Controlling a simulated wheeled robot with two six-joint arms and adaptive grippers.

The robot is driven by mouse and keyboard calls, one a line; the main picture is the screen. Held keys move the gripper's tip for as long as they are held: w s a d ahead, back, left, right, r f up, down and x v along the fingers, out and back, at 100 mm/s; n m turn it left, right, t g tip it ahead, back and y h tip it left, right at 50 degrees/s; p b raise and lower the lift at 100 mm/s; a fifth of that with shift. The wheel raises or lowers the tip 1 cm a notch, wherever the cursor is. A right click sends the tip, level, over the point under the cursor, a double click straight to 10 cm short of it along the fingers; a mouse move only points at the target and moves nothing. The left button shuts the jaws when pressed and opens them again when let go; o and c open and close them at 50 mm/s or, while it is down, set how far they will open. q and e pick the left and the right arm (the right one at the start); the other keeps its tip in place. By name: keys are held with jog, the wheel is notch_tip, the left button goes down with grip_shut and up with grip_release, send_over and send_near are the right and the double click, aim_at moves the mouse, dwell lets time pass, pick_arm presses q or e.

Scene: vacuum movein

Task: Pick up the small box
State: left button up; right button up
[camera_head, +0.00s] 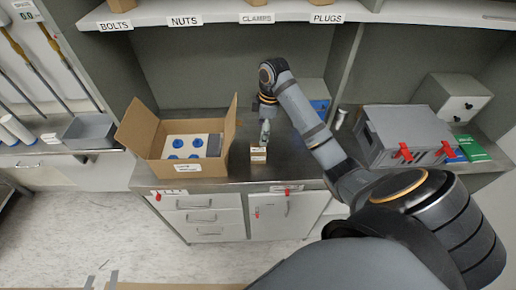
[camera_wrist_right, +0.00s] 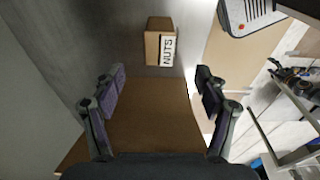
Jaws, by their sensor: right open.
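A small brown box (camera_head: 258,154) with a white label stands on the counter, just right of the open carton. In the right wrist view a small box (camera_wrist_right: 154,42) labelled NUTS sits on the grey counter, beyond the fingertips. My right gripper (camera_head: 265,130) points down close above and behind the small box in the head view. Its fingers (camera_wrist_right: 157,82) are spread wide in the wrist view, with the NUTS box outside them. A plain brown surface (camera_wrist_right: 150,115) shows between and below the fingers; I cannot tell what it belongs to. My left gripper is out of view.
An open carton (camera_head: 138,134) with blue-topped items stands left of the small box. A grey case (camera_head: 385,125) with red latches stands at the right on the counter (camera_head: 215,186). A shelf (camera_head: 220,12) labelled bolts, nuts, clamps and plugs runs above.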

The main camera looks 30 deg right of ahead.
aim_at(258, 147)
jog(key=f+b, duration=0.2)
jog(key=f, duration=0.1)
jog(key=f+b, duration=0.1)
jog(key=f, duration=0.1)
jog(key=shift+w+a+b, duration=0.2)
jog(key=shift+a+b, duration=0.05)
jog(key=shift+b, duration=0.05)
jog(key=shift+w+r, duration=0.1)
jog(key=shift+a+f+b, duration=0.2)
jog(key=shift+f+b, duration=0.6)
jog(key=shift+f, duration=0.2)
jog(key=shift+w+a+f+p, duration=0.1)
jog(key=shift+f+p, duration=0.15)
jog(key=shift+f, duration=0.35)
jog(key=shift+w+a+f+p, duration=0.1)
jog(key=shift+f+p, duration=0.15)
jog(key=shift+f, duration=0.6)
jog(key=c, duration=1.4)
jog(key=shift+r, duration=0.15)
